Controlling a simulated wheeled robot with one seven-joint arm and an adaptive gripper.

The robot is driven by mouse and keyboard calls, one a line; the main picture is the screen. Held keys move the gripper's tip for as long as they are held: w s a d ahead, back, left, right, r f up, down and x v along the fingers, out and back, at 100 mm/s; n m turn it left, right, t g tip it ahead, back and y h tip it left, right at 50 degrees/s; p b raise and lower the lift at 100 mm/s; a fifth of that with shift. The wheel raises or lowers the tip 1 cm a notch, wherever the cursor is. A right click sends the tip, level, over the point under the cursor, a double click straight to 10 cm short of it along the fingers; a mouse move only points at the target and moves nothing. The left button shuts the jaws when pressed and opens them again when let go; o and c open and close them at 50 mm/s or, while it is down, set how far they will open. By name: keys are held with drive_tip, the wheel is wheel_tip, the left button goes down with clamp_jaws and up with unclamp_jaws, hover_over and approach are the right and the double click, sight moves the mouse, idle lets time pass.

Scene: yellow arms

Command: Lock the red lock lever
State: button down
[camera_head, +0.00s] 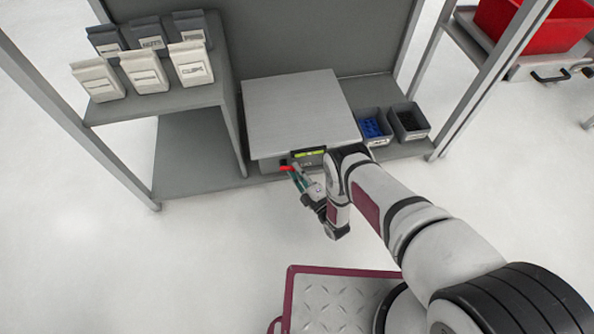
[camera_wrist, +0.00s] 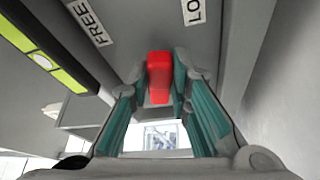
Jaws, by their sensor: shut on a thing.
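The red lock lever (camera_wrist: 159,78) is between the two teal-padded fingers of my gripper (camera_wrist: 158,92) in the wrist view. The fingers are closed in on both sides of it. A FREE label (camera_wrist: 90,22) is at the upper left and a partly cut-off label reading LO (camera_wrist: 194,11) is right of it. In the head view the red lever (camera_head: 287,168) shows at the front of a grey box (camera_head: 300,110), with my gripper (camera_head: 296,176) at it. The arm hides part of the box front.
A yellow-green level strip (camera_head: 309,153) is on the box front. Small bins with blue parts (camera_head: 372,127) and dark contents (camera_head: 409,122) stand to the right. A shelf (camera_head: 160,101) with several labelled containers is at the left.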

idle(0.4)
drive_tip(key=c, duration=1.5)
unclamp_jaws()
drive_tip(key=shift+s+a+r+n, duration=0.1)
drive_tip(key=shift+n, duration=0.3)
